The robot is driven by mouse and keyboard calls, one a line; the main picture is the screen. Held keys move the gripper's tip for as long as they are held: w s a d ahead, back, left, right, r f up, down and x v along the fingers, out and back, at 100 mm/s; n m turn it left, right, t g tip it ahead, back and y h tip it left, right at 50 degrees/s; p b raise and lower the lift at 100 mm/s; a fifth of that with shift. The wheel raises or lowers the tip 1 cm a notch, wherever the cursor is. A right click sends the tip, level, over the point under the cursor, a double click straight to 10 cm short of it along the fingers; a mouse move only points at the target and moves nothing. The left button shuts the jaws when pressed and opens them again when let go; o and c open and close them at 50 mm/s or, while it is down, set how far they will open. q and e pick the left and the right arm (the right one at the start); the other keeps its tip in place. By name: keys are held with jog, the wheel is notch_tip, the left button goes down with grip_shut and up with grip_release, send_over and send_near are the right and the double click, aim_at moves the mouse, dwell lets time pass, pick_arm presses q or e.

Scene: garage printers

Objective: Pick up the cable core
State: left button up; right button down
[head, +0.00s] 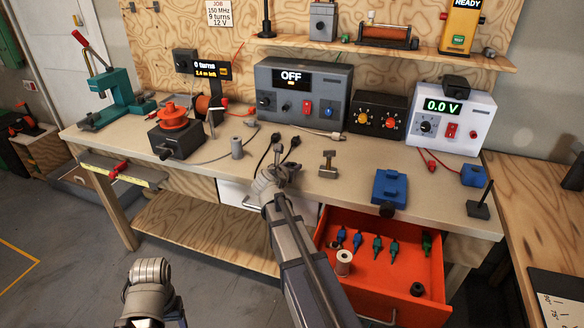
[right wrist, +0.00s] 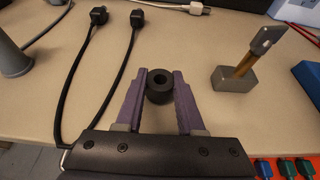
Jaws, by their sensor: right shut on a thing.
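The cable core, a short thick black ring (right wrist: 159,97), shows in the right wrist view between the two purple fingertips. My right gripper (right wrist: 159,78) is shut on it, with one finger on each side. In the head view my right gripper (head: 285,172) is over the front part of the bench, and the core is too small to make out there. I cannot tell whether the core touches the bench top. My left fingers do not show.
The bench top (head: 350,182) holds two black cable plugs (right wrist: 136,18), a small hammer-like tool (head: 327,163) and a blue block (head: 390,188). The open orange drawer (head: 390,268) below holds several coloured plugs, a spool (head: 343,262) and another black ring (head: 416,289).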

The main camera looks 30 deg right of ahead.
notch_tip(320, 180, up, 9)
jog(key=p, duration=0.8)
jog(key=shift+f, duration=0.15)
